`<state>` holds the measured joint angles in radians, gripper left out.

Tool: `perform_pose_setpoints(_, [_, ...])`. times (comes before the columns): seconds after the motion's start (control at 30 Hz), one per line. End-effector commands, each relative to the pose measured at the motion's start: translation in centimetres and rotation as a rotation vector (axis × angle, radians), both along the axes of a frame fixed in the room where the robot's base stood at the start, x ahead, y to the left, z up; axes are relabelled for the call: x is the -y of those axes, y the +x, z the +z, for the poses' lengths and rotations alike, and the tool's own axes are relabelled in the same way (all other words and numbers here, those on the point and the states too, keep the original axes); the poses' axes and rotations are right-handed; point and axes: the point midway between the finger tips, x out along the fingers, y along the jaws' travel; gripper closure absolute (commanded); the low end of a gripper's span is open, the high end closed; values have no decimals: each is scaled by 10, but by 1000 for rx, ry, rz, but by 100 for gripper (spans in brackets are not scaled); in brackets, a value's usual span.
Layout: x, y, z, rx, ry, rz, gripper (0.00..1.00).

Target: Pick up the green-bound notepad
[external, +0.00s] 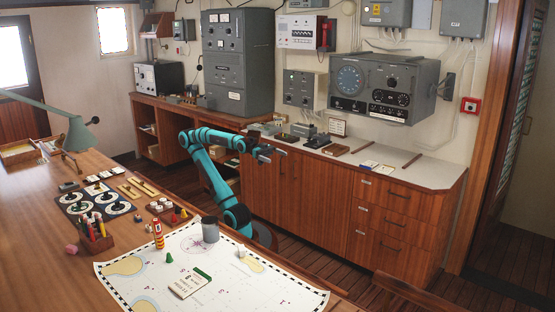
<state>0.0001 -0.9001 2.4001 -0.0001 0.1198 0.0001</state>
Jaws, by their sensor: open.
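The notepad (189,286) lies flat on the sea chart (235,293) at the front of the wooden table. It has pale pages with dark writing and a green strip along its upper right edge. My gripper (272,153) is at the end of my teal arm, up and well behind the notepad, in front of the back counter. It is open, and I see nothing in it.
A pen holder (95,240) and a dial panel (95,203) are to the left. A desk lamp (78,132) stands farther back.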

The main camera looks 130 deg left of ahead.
Motion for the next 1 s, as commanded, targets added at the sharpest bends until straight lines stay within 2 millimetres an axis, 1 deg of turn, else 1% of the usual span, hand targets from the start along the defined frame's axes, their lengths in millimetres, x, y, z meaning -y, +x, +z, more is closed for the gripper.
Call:
perform_pose_setpoints(0.63, [0,0,0,0,0,0,0])
perform_pose_setpoints(0.73, [1,3,2,-5,2,-4,0])
perform_pose_setpoints(0.87, [9,18,13,-38,14,-28,0])
perform_pose_setpoints(1.0, [26,48,32,-107,43,-80,0])
